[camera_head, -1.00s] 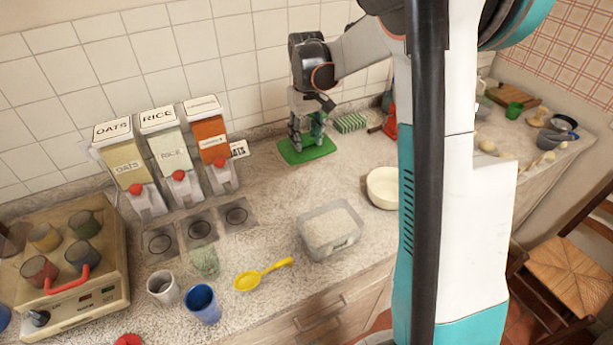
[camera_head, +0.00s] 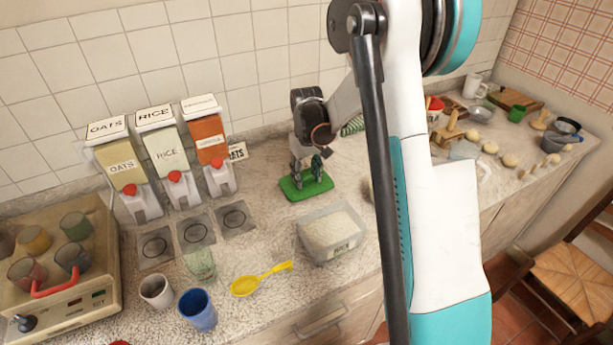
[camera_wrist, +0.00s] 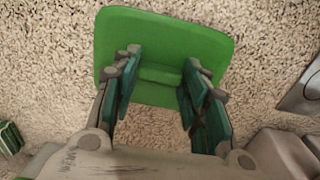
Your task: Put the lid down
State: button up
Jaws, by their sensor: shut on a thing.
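The green lid (camera_head: 292,192) is a flat rounded rectangle with a raised grip bar. It is over the counter between the dispensers and the clear container. My gripper (camera_head: 308,172) is above it, fingers pointing down. In the wrist view my gripper (camera_wrist: 160,75) has its fingers on either side of the bar of the lid (camera_wrist: 165,28), shut on it. I cannot tell whether the lid touches the counter. An open clear container (camera_head: 330,232) of rice-like grains stands just in front of the lid, its label reading RICE.
Three dispensers (camera_head: 168,160) stand to the left against the tiled wall. A yellow scoop (camera_head: 258,280), a blue cup (camera_head: 198,308) and a grey cup (camera_head: 156,290) are at the front. My arm hides the counter right of the container.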

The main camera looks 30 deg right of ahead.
aim_at(307, 177)
jog(key=o, duration=1)
jog(key=shift+f, duration=0.1)
notch_tip(307, 177, up, 12)
jog(key=p, duration=0.3)
jog(key=s+a+r+t, duration=0.3)
jog(key=s+a+r, duration=0.5)
jog(key=s+r, duration=0.35)
jog(key=s+a+t, duration=0.2)
jog(key=s, duration=0.5)
jog(key=s+a+t, duration=0.2)
jog(key=s, duration=0.5)
jog(key=shift+s+a+f, duration=0.25)
jog(key=shift+s+a, duration=0.1)
